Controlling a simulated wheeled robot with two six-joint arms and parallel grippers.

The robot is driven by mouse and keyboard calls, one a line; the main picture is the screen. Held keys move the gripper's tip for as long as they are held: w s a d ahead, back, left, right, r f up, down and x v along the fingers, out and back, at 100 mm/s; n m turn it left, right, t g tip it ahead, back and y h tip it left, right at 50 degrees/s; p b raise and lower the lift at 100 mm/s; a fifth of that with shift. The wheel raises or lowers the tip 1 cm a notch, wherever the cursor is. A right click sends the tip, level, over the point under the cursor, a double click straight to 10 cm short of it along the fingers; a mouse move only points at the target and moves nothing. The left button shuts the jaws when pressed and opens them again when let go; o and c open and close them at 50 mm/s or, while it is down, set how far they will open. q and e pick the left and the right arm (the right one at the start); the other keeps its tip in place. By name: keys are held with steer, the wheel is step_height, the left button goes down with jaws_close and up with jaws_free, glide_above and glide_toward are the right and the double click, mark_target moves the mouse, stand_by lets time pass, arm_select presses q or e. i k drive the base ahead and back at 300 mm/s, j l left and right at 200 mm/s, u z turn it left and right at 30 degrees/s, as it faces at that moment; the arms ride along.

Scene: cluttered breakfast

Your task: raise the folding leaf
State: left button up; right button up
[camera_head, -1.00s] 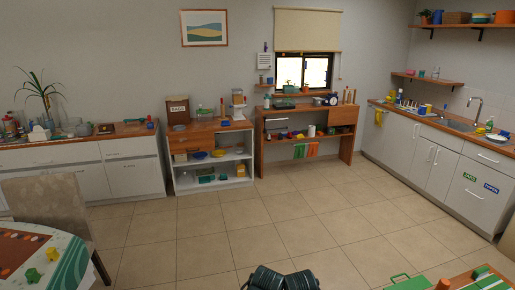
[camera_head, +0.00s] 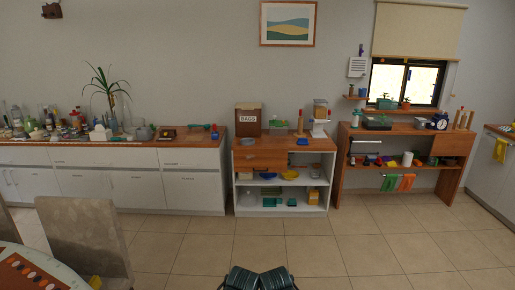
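A white open-shelf cabinet (camera_head: 325,183) with a wooden top (camera_head: 318,146) stands against the back wall. A wooden panel (camera_head: 262,160) at the front left of this top looks like the folding leaf. It appears to hang down over the upper shelf opening. Its hinge is too small to make out. Another wooden panel (camera_head: 450,145) shows at the right of the wooden console by the window, and I cannot tell whether it folds. Neither gripper can be made out. Only dark ribbed parts of mine show at the bottom edge.
A brown bags box (camera_head: 248,120) and a dispenser stand on the cabinet top. A long cluttered counter (camera_head: 110,143) lies to the left, the wooden console (camera_head: 338,165) to the right. A chair (camera_head: 85,235) and a round table (camera_head: 50,262) are at lower left. The tiled floor (camera_head: 330,245) ahead is clear.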

mark_target(246, 159)
steer(key=i, duration=1.8)
steer(key=i+z, duration=0.25)
steer(key=i, duration=0.25)
steer(key=i+j+z, duration=0.3)
steer(key=i, duration=0.15)
steer(key=i+j+z, duration=0.25)
steer(key=i, duration=0.2)
steer(key=i+j+z, duration=0.25)
steer(key=i+j, duration=0.1)
steer(key=i, duration=0.1)
